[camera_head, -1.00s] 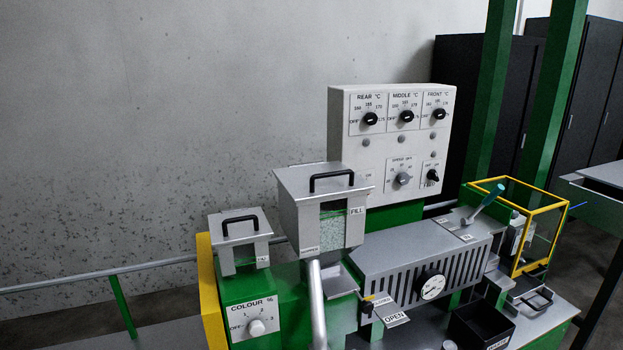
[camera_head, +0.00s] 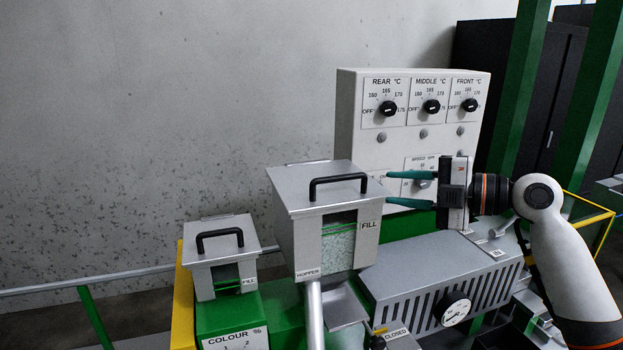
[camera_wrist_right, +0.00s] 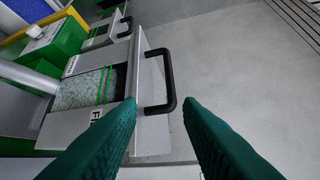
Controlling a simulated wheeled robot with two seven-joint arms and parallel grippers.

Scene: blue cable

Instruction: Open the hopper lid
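The hopper (camera_head: 298,240) is a grey metal box with a windowed front and a FILL label. Its flat lid (camera_head: 290,183) is shut and carries a black bar handle (camera_head: 339,180). My right gripper (camera_head: 388,188) is open and empty, with green fingers pointing left at the handle from its right side. In the right wrist view the lid handle (camera_wrist_right: 170,82) lies just ahead of the gap between the fingertips (camera_wrist_right: 159,103); contact cannot be told. My left gripper is not in view.
A smaller lidded box (camera_head: 222,268) with a black handle stands left of the hopper. A control panel (camera_head: 365,150) with knobs rises behind my right gripper. A slotted grey barrel cover (camera_head: 420,275) lies below it. A bare wall is behind; space above the lid is clear.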

